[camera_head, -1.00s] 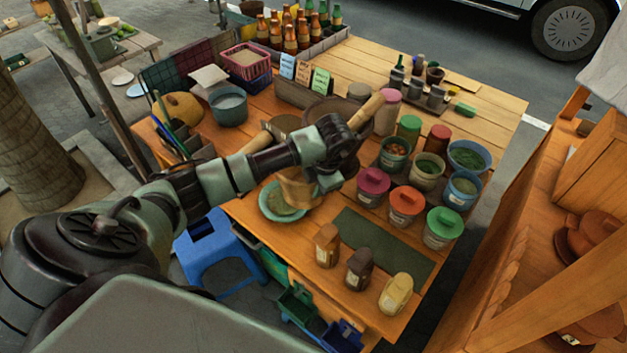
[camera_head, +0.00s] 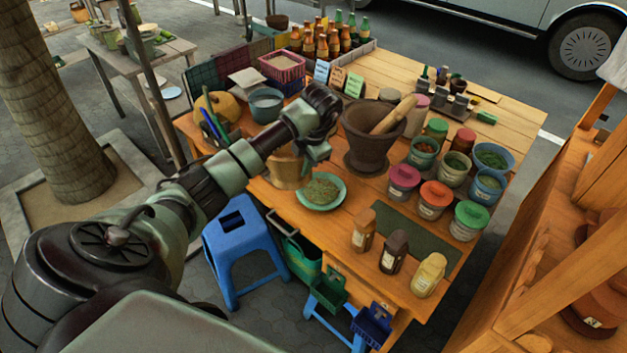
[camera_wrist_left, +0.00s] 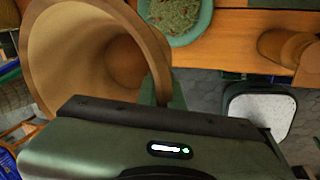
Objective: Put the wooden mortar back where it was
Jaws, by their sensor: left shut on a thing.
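The light wooden mortar (camera_head: 287,172) is at the left part of the table, beside and left of a teal plate of green food (camera_head: 320,191). My left gripper (camera_head: 308,153) is shut on its rim side. In the left wrist view the wooden mortar (camera_wrist_left: 90,48) looks large, its hollow mouth facing the camera, with a finger of the left gripper (camera_wrist_left: 160,93) against its wall. I cannot tell whether its base touches the table. My right gripper is in neither view.
A dark clay mortar (camera_head: 368,138) with a wooden pestle (camera_head: 393,114) stands right of my gripper. A grey-blue pot (camera_head: 266,104) and a yellow-brown rounded object (camera_head: 216,108) lie behind the arm. Jars and lidded tubs crowd the right. A blue stool (camera_head: 238,243) stands below the front edge.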

